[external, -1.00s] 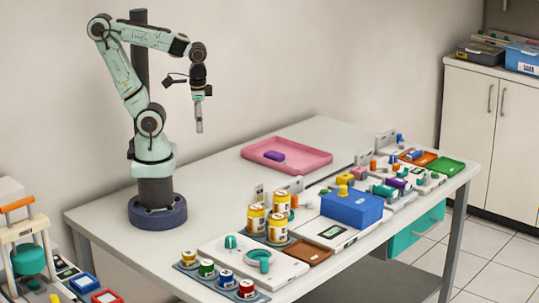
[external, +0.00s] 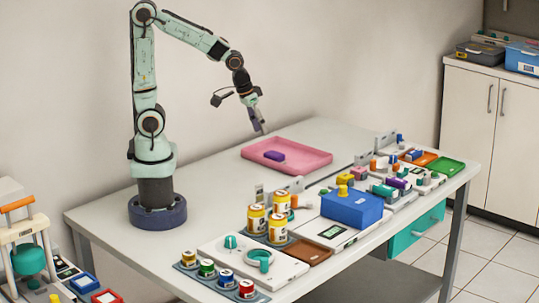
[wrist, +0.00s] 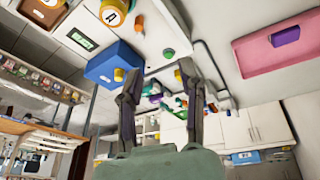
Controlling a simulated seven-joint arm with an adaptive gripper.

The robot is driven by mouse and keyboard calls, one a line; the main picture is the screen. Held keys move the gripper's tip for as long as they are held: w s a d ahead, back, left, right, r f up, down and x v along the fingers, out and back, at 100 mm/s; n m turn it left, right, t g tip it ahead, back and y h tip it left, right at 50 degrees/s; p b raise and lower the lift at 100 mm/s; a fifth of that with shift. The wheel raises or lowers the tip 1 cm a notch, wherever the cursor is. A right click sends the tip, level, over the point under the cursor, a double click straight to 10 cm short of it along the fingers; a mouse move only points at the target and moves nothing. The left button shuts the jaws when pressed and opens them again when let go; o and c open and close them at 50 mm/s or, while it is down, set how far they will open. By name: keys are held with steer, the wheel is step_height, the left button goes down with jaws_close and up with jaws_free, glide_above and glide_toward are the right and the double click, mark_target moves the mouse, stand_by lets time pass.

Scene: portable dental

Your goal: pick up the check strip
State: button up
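No object in view can be told for certain as the check strip. A small purple block (external: 274,156) lies in the pink tray (external: 308,160) at the back of the table. The block also shows in the wrist view (wrist: 286,36), with the tray (wrist: 262,58) at the upper right. My gripper (external: 261,130) is in the air, tilted down, above and slightly left of the tray's back edge. In the wrist view my gripper (wrist: 158,68) has its two fingers spread apart, with nothing held between them.
A blue box (external: 351,207) with a yellow knob, yellow jars (external: 279,227) and coloured-lid pots (external: 226,280) crowd the front of the table. Small parts and an orange tray (external: 418,158) and green tray (external: 446,166) lie at the right. The table left of the pink tray is clear.

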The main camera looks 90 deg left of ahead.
steer(key=w+a+f+n+g, duration=0.1)
steer(key=w+a+f+n, duration=0.15)
steer(key=f, duration=0.45)
steer(key=g, duration=0.3)
glide_above(259, 202)
steer(key=shift+h, duration=0.4)
steer(key=f, duration=0.8)
steer(key=shift+a+f, duration=0.2)
steer(key=shift+f, duration=0.15)
step_height(259, 202, down, 6)
steer(key=shift+f, duration=0.15)
jaws_close()
